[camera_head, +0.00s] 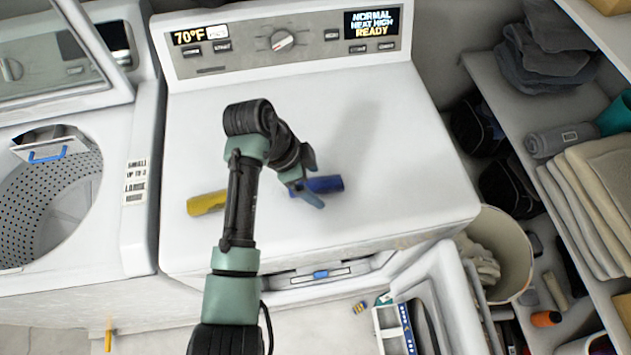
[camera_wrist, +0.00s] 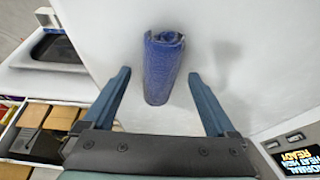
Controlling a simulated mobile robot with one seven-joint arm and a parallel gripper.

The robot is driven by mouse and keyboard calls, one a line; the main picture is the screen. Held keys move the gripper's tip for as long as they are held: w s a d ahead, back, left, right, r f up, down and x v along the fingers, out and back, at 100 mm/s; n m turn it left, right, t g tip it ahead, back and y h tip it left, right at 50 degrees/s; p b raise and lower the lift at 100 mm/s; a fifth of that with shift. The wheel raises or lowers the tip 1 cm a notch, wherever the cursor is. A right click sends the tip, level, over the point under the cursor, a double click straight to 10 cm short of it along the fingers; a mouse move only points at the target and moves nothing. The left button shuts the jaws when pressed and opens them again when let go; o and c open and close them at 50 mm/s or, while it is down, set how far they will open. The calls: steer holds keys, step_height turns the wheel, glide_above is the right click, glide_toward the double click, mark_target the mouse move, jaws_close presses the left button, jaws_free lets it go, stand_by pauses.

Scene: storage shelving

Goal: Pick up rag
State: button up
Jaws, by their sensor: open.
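A rolled blue rag (camera_head: 323,184) lies on the white top of the dryer (camera_head: 400,130), near the middle. It also shows in the wrist view (camera_wrist: 162,68), lying between and a little beyond my fingertips. My gripper (camera_head: 312,183) is open just over the rag, one blue finger on each side of it in the wrist view (camera_wrist: 158,75). Nothing is held. In the head view the gripper hides part of the rag. A yellow roll (camera_head: 206,203) lies on the dryer top to the left, partly behind my arm.
An open washer (camera_head: 140,200) stands at the left with its lid raised. The dryer's control panel (camera_head: 285,40) rises at the back. Shelves with folded cloths (camera_head: 590,190) and a white bin (camera_head: 510,235) stand at the right. The dryer top is otherwise clear.

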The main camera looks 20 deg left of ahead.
steer(key=shift+f, duration=0.25)
stand_by(0.3)
